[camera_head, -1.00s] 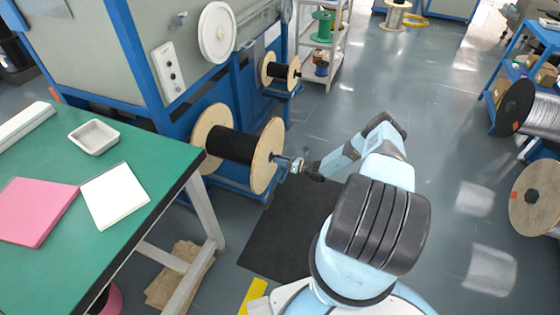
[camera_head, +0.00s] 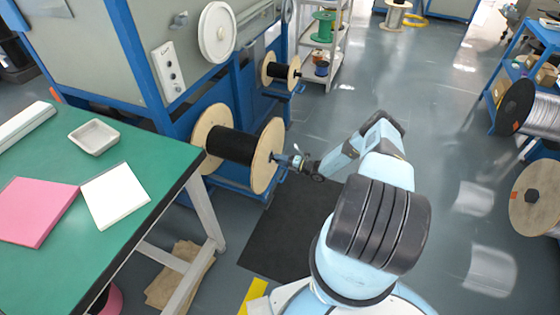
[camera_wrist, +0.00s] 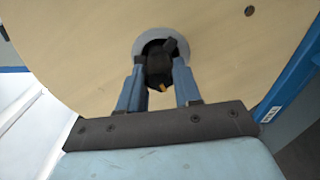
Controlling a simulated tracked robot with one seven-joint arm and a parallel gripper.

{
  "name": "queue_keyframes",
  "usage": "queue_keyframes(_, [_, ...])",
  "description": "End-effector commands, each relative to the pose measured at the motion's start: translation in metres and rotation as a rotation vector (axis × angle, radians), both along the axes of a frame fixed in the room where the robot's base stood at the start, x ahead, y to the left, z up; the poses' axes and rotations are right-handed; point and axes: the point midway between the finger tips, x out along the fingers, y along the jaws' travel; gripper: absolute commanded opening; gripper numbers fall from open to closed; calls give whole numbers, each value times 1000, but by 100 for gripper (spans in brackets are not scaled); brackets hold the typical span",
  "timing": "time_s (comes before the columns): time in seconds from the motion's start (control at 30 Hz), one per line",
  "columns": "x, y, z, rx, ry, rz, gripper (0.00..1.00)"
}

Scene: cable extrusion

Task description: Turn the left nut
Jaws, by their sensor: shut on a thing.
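A large wooden spool (camera_head: 264,155) wound with black cable (camera_head: 230,145) sits on the blue machine frame. A dark nut (camera_wrist: 160,66) shows in the wrist view at the spool's hub, inside a grey ring. My gripper (camera_head: 296,163) is at the right end of this spool, in line with its axle. In the wrist view, the two blue fingers of my gripper (camera_wrist: 159,88) stand either side of the dark nut and are shut on it. The fingertips partly hide the nut's sides.
A smaller spool (camera_head: 281,70) sits further back on the machine. A green-topped table (camera_head: 140,150) with a tray, pink folder and white paper stands at left. Large spools (camera_head: 534,197) stand at right. The floor between is mostly clear.

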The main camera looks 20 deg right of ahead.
Motion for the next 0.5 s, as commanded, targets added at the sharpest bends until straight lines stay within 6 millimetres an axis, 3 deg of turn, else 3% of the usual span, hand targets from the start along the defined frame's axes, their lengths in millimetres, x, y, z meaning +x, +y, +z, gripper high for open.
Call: queue_keyframes(0.5, [-1, -3, -3, 308, 378, -6, 3])
